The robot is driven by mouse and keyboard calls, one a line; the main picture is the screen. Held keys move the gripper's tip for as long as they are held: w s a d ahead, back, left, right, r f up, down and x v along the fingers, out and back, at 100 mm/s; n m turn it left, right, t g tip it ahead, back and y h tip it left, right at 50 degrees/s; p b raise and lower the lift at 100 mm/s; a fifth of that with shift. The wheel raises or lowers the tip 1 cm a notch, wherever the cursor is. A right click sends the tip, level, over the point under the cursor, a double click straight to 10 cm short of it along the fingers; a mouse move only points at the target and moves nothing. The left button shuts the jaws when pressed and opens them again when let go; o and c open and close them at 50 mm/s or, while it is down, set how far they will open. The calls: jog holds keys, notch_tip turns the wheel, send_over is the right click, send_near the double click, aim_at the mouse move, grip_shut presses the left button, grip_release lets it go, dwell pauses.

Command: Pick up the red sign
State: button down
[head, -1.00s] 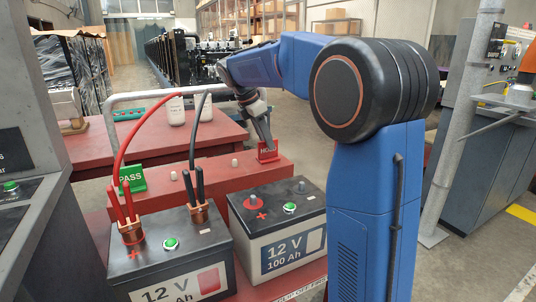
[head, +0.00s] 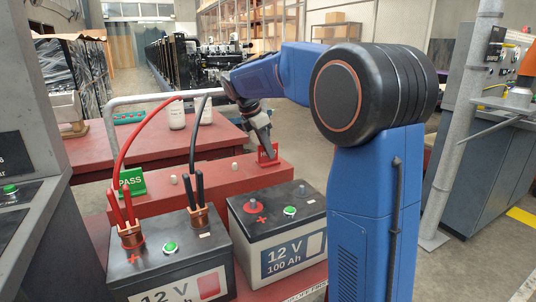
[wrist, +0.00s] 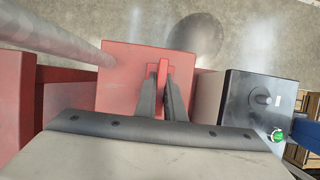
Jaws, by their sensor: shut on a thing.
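The small red sign (head: 274,153) stands upright at the right end of the red raised block. My gripper (head: 264,148) reaches down to it from behind and hides part of its lettering. In the wrist view, the two fingers of my gripper (wrist: 165,88) close on the upright part of the red sign (wrist: 162,70), one on each side. The sign looks to be resting on the red block (head: 225,172); I cannot tell whether there is a gap beneath it.
A green PASS sign (head: 132,182) stands at the block's left. Two 12 V batteries, a left one (head: 155,262) with cables and a right one (head: 270,225), stand in front of the block. A grey metal rail (head: 150,97) runs behind. White bottles (head: 176,114) stand further back.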

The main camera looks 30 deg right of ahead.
notch_tip(320, 180, up, 18)
dwell(0.5)
jog(key=shift+a, duration=0.1)
